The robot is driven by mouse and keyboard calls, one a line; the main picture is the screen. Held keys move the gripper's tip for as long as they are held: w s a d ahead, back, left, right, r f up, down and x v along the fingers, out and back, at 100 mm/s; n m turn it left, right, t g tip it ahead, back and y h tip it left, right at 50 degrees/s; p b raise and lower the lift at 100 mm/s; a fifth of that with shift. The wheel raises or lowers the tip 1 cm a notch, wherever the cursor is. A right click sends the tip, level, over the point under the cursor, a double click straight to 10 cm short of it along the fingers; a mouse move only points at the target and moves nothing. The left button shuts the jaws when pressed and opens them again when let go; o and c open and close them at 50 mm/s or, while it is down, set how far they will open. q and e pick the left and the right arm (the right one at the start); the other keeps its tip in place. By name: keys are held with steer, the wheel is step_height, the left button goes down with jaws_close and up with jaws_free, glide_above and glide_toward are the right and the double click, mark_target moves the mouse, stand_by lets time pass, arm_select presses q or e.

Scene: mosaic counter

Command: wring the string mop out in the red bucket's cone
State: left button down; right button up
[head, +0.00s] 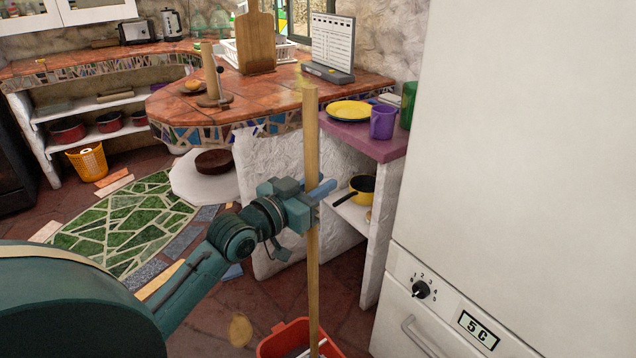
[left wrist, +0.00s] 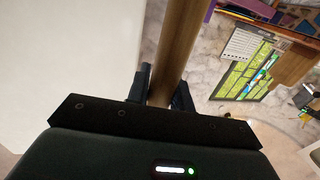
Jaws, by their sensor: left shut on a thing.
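The mop's long wooden handle (head: 311,140) stands nearly upright in the head view. My left gripper (head: 318,192) is shut on the handle partway down its length. In the left wrist view the handle (left wrist: 182,45) passes between the two dark fingers (left wrist: 163,90). The red bucket (head: 278,345) shows only in part at the bottom edge of the head view. The handle runs down to the bucket. The mop's strings and most of the cone are cut off below the frame, so I cannot tell how they sit. My right gripper is not in view.
A white fridge (head: 520,130) with a dial and display stands close on the right. A tiled counter (head: 270,95) and a purple shelf (head: 375,145) with a purple cup (head: 383,122) lie behind the handle. Open floor with a green mosaic (head: 125,225) is at left.

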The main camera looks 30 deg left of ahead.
arm_select(q)
step_height(320, 180, down, 7)
steer(key=b, duration=0.4)
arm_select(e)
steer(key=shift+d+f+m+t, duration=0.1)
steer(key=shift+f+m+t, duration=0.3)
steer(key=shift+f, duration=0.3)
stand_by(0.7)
